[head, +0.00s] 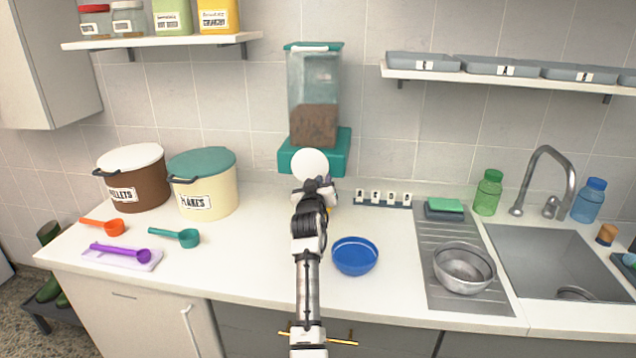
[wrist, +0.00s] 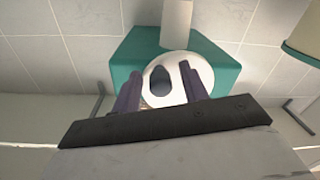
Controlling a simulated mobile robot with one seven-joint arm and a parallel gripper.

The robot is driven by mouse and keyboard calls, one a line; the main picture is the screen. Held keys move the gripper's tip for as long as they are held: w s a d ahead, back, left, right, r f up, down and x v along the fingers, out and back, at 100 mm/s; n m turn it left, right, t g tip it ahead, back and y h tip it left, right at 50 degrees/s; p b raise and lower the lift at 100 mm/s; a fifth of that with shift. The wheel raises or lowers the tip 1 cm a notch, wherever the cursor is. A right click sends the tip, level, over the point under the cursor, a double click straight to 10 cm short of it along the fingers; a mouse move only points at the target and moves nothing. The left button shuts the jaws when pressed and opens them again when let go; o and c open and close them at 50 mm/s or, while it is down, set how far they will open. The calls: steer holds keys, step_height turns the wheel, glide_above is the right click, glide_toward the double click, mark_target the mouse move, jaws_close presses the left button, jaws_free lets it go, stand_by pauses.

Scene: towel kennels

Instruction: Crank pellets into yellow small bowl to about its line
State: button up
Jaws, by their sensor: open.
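The pellet dispenser (head: 314,95) stands against the back wall, with a clear hopper partly filled with brown pellets and a teal base (head: 286,158). A white round crank disc (head: 310,163) is on its front; in the wrist view the disc (wrist: 177,98) shows a dark oval knob (wrist: 160,80). My gripper (wrist: 161,72) is open, with its dark fingers on either side of the knob and a gap visible. In the head view my gripper (head: 314,184) is just below the disc.
A blue bowl (head: 355,257) sits right of my arm, and a metal bowl (head: 464,270) on the drainboard. Lidded brown (head: 140,190) and cream (head: 210,198) bins and several scoops are on the left. Small label cards (head: 383,199) stand right of the dispenser.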

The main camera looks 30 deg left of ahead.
jaws_close()
steer(key=b, duration=0.1)
steer(key=m+b, duration=0.1)
steer(key=shift+a+f+b, duration=0.2)
steer(key=shift+f+b, duration=0.1)
steer(key=shift+f, duration=0.1)
steer(key=shift+s+a+f+m+b, duration=0.2)
steer(key=shift+m+b, duration=0.5)
steer(key=shift+b, duration=0.45)
steer(key=m+b, duration=0.1)
steer(key=b, duration=0.1)
steer(key=a+m+b, duration=0.1)
steer(key=m+b, duration=0.1)
steer(key=shift+s, duration=0.1)
steer(key=shift+m, duration=0.3)
jaws_free()
